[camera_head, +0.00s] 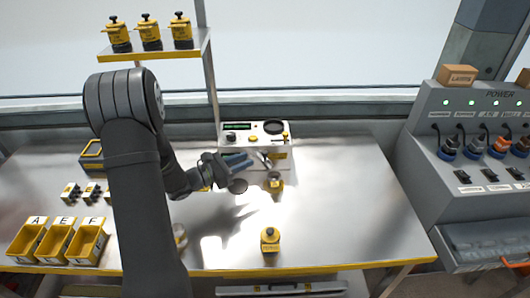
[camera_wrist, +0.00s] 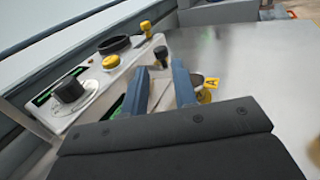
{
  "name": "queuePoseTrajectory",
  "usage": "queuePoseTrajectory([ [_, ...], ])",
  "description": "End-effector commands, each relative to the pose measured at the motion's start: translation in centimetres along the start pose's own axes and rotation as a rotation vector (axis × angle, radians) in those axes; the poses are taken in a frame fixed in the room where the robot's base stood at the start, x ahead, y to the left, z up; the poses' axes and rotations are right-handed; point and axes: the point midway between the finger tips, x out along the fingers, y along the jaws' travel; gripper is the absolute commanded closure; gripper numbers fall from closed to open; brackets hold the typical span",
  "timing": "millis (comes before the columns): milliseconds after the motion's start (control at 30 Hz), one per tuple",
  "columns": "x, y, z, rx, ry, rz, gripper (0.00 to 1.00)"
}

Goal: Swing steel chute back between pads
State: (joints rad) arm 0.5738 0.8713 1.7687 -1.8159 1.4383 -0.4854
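The seeder (camera_head: 232,139) is a pale box with a green display, a dark hopper ring and knobs, at the back middle of the bench. It also shows in the wrist view (camera_wrist: 85,120), left of my fingers. My gripper (camera_head: 250,161) is at the seeder's front, its two blue fingers apart in the wrist view (camera_wrist: 158,78). A light strip shows between the fingers; I cannot tell whether it is the steel chute or the seeder's face. A grey rounded part shows just right of the right finger, beside a yellow tag marked A (camera_wrist: 210,84). The pads cannot be made out.
A yellow jar (camera_head: 270,242) stands at the bench front, and a small black-and-yellow piece (camera_head: 275,184) near the seeder. Yellow bins (camera_head: 58,243) are at left. A grey power console (camera_head: 425,150) stands at right. The right of the bench is clear.

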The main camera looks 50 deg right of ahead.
Motion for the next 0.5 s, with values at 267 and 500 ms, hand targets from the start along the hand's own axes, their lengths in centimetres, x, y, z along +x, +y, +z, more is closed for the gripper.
queuePoseTrajectory([
  [267, 5.7, -0.1, 0.0, 0.001, 0.000, -0.004, 0.74],
  [500, 8.2, 0.0, 0.0, -0.001, 0.000, -0.001, 0.74],
])
